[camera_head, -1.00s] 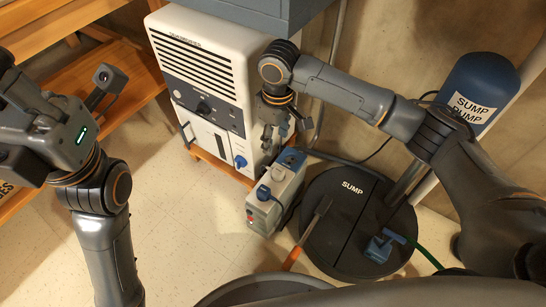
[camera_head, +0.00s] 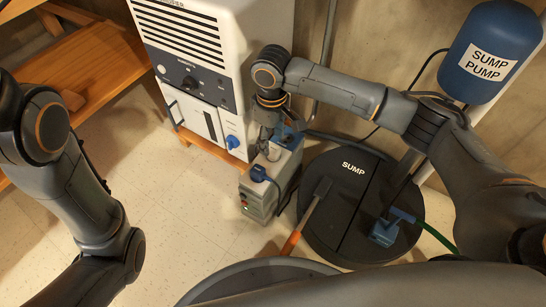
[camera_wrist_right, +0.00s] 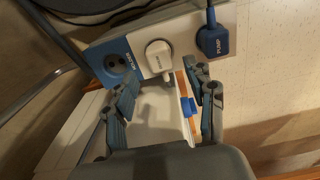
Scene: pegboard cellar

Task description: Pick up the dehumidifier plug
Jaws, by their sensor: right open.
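A white plug (camera_wrist_right: 158,57) sits in the middle socket of the grey outlet box (camera_head: 258,200); its small label is not readable. My right gripper (camera_head: 265,146) hangs over the back end of the box. In the right wrist view my right gripper (camera_wrist_right: 162,98) is open and empty, with the white plug just beyond and between its fingertips. A blue plug marked PUMP (camera_wrist_right: 213,38) is in the socket beside it, and a blue socket (camera_wrist_right: 117,66) on the other side is empty. The white dehumidifier (camera_head: 205,75) stands behind the box. My left gripper is out of view.
The black round sump lid (camera_head: 335,225) lies to the right of the box, with an orange-handled tool (camera_head: 292,240) across its edge. A blue sump pump tank (camera_head: 490,50) stands at the right. Wooden shelving (camera_head: 90,70) is at the left. Tiled floor (camera_head: 180,230) is clear.

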